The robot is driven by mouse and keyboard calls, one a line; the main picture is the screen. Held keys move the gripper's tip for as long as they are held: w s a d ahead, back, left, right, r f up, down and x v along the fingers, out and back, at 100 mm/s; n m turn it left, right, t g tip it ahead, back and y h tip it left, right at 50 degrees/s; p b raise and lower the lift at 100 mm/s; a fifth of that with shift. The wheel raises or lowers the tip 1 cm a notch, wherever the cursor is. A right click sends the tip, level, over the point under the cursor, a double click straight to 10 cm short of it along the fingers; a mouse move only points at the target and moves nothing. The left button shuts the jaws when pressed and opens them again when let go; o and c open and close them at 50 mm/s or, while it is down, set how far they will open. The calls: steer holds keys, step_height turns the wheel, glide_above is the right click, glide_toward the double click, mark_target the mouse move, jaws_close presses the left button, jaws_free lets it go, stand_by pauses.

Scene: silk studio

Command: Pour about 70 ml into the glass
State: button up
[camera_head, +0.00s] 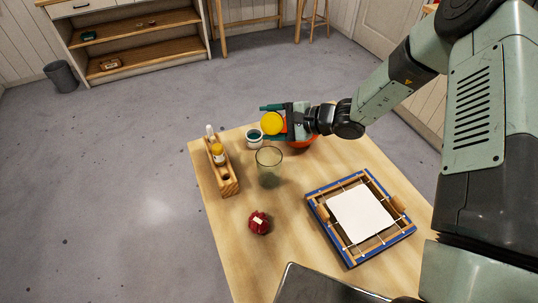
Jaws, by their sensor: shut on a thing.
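A clear, greenish glass (269,169) stands upright on the wooden table. Its inside looks empty, though small details are hard to tell. My gripper (271,122) is above the far part of the table, beyond the glass in the picture. It is shut on a container with a round yellow face (272,124), between its two dark teal fingers. The container's body is mostly hidden behind that face and the fingers, so its tilt and contents cannot be told. No stream shows between it and the glass.
An orange bowl (301,144) is partly hidden under my gripper. A dark red object (259,223), blue-edged frame (324,228) and dark tray (320,289) lie nearer.

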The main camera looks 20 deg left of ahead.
steer(key=shift+r+n+t+y, duration=0.3)
steer(key=shift+r+n+t, duration=0.1)
steer(key=shift+n+t, duration=0.15)
steer(key=shift+f+n+t, duration=0.25)
steer(key=shift+f+n, duration=0.15)
steer(key=shift+n, duration=0.25)
stand_by(1.2)
steer(key=shift+s+d+r+n+y, duration=0.1)
steer(key=shift+s+r+n+y, duration=0.1)
steer(key=shift+s+n+y, duration=0.1)
stand_by(0.5)
steer(key=shift+w+r+n+t, duration=0.1)
steer(key=shift+r+n+t, duration=0.1)
steer(key=shift+n+t, duration=0.15)
stand_by(0.4)
steer(key=shift+w+f+m, duration=0.4)
steer(key=shift+w+m, duration=0.3)
steer(key=shift+m, duration=0.05)
steer(key=shift+r+m+g+h, duration=0.4)
steer(key=shift+m+g, duration=0.2)
steer(key=shift+g, duration=0.05)
steer(key=shift+s+f+m+g, duration=0.1)
steer(key=shift+f+m+g, duration=0.25)
steer(key=shift+m+g, duration=0.05)
steer(key=shift+s+r+m+g+h, duration=0.15)
steer(key=shift+r+m+g+h, duration=0.25)
steer(key=shift+m, duration=0.3)
steer(key=shift+f, duration=0.2)
